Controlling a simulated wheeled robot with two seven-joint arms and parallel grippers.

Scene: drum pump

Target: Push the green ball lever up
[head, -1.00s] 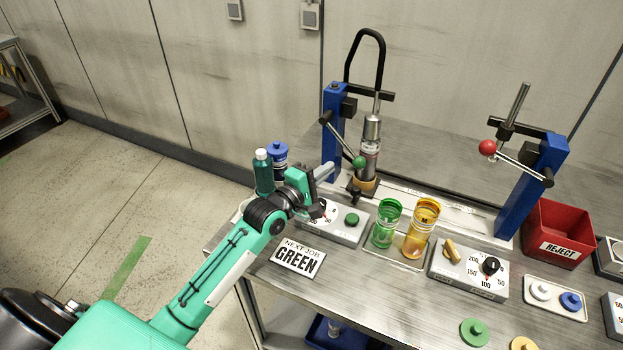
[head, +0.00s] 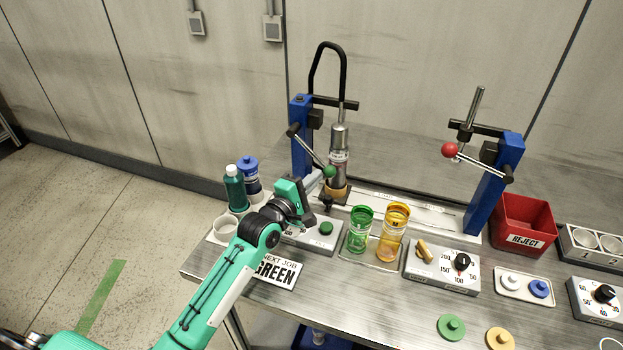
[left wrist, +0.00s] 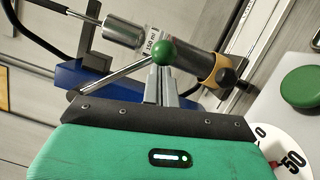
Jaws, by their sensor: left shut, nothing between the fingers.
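The green ball (head: 330,171) sits on the end of a metal lever that slopes down from the left blue post (head: 302,140). In the left wrist view the green ball (left wrist: 164,53) appears just beyond my fingertips, with its rod running down to the left. My left gripper (head: 318,179) is shut and empty, its tips close beside the ball and slightly lower in the head view. I cannot tell whether they touch. The pump cylinder (head: 339,150) stands behind the ball. My right gripper is not in view.
A green tumbler (head: 360,229) and an amber one (head: 393,232) stand right of my gripper. A green button (head: 326,228) is on the box below it. Two bottles, green (head: 234,188) and blue-capped (head: 248,174), stand to the left. A red ball lever (head: 449,150) is farther right.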

